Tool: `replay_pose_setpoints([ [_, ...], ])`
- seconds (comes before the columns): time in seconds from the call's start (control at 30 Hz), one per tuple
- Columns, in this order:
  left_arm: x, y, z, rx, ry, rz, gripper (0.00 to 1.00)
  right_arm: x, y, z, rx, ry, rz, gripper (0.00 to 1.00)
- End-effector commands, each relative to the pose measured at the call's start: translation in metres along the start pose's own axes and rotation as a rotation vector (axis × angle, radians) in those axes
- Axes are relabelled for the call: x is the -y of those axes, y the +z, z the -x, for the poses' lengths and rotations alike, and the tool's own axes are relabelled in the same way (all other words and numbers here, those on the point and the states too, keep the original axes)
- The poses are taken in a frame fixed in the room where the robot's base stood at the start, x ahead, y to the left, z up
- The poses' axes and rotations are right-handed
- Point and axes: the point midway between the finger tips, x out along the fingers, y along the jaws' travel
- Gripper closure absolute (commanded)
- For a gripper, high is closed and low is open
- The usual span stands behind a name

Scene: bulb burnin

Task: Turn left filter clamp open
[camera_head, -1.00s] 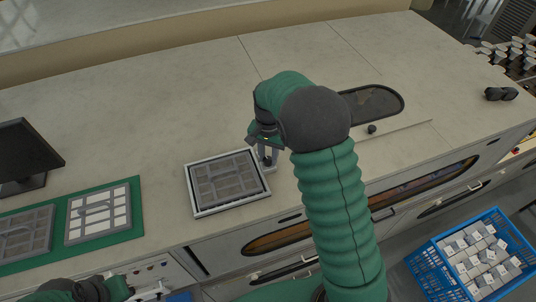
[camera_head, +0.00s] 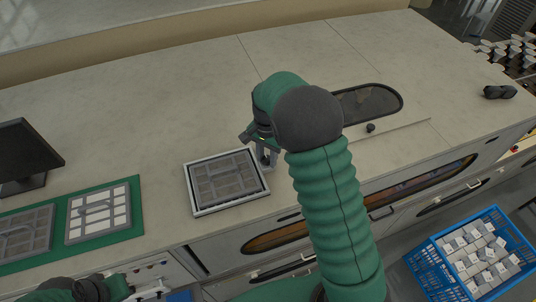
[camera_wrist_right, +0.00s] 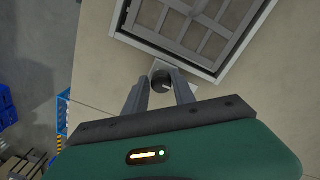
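A grey filter panel in a white frame (camera_head: 196,207) lies on the bench. The frame's corner also shows at the top of the right wrist view (camera_wrist_right: 190,55). A small dark round clamp knob (camera_wrist_right: 161,79) sits on a light mount beside the frame's edge. My right gripper (camera_head: 266,160) points down beside the frame's right side. Its two fingers (camera_wrist_right: 160,88) are apart in the wrist view, with the knob between and just beyond their tips; contact is not clear. My left gripper (camera_head: 152,293) is low at the left, partly cut off, its fingers too small to judge.
A green mat (camera_head: 136,225) with two filter panels lies left of the frame, near a dark monitor (camera_head: 28,150). A dark oval recess (camera_head: 385,100) and a small black knob (camera_head: 370,128) are at the right. A blue crate (camera_head: 428,267) stands below. The back bench is clear.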

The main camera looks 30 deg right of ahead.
Motion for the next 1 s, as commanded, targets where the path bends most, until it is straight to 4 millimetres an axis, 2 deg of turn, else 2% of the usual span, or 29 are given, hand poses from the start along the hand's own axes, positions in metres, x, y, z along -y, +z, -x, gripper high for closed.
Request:
replay_pose_setpoints([
  [0.03, 0.000, 0.000, 0.000, 0.000, 0.000, 0.000, 1.00, 0.000, 0.000, -0.001, -0.001, 0.000, 0.001, 0.62],
  [0.1, 0.000, 0.000, 0.000, 0.000, 0.000, 0.000, 1.00, 0.000, -0.001, 0.000, -0.003, -0.002, 0.000, 0.53],
  [0.13, 0.000, 0.000, 0.000, 0.000, 0.000, 0.000, 1.00, 0.001, -0.002, 0.001, -0.004, -0.003, 0.000, 0.52],
  [0.4, 0.000, 0.000, -0.001, 0.000, 0.000, 0.000, 1.00, 0.001, -0.004, 0.003, -0.009, -0.007, 0.000, 0.52],
  [0.53, 0.000, 0.001, -0.006, 0.000, 0.000, 0.000, 1.00, 0.002, -0.005, 0.013, -0.012, -0.010, 0.001, 0.52],
  [0.67, 0.000, 0.004, -0.018, 0.000, 0.000, 0.000, 1.00, 0.003, -0.004, 0.042, -0.013, -0.014, 0.000, 0.52],
  [1.0, 0.000, 0.009, -0.038, 0.000, 0.000, 0.000, 1.00, 0.002, -0.003, 0.140, -0.012, -0.009, 0.000, 0.52],
])
